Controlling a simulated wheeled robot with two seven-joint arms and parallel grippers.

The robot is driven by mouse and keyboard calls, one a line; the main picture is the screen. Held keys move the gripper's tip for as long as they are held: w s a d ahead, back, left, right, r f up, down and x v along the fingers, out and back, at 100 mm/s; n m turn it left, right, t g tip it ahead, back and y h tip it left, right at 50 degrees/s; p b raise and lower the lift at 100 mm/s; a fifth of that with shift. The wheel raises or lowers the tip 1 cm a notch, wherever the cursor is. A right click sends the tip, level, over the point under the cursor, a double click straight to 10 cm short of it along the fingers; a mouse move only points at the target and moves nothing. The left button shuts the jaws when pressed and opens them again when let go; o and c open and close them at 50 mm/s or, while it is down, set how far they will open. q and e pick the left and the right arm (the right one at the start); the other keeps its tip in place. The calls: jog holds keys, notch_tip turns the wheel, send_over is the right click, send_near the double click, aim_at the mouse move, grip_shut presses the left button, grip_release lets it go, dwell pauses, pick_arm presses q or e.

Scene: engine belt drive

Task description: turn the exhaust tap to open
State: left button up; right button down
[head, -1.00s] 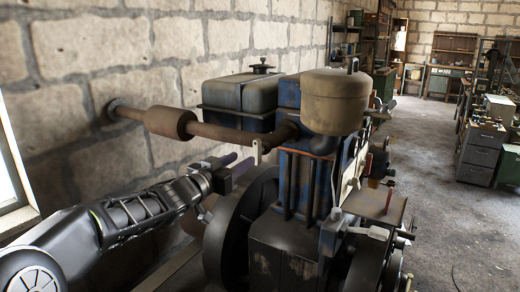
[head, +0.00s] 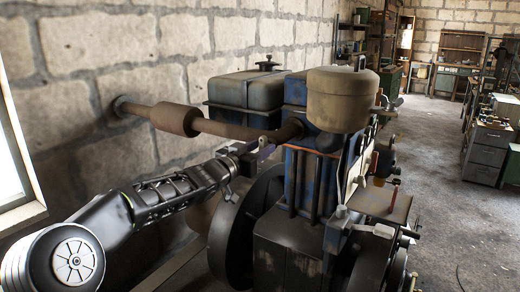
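The rusty exhaust pipe (head: 225,128) runs from the wall, through a thicker silencer, to the blue engine (head: 302,180). The exhaust tap is a small pale lever (head: 263,141) hanging under the pipe close to the engine; my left gripper hides most of it. My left gripper (head: 266,153) reaches in from the left, its fingers at the lever just below the pipe. My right gripper is not in view.
A dark box-shaped tank (head: 245,92) stands behind the pipe, and a brown round canister (head: 337,98) sits on top of the engine. A large flywheel (head: 235,230) is below my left gripper. The floor (head: 440,230) to the right is mostly clear.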

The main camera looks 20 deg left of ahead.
pick_arm(q)
jog(key=shift+c, duration=0.4)
grip_shut()
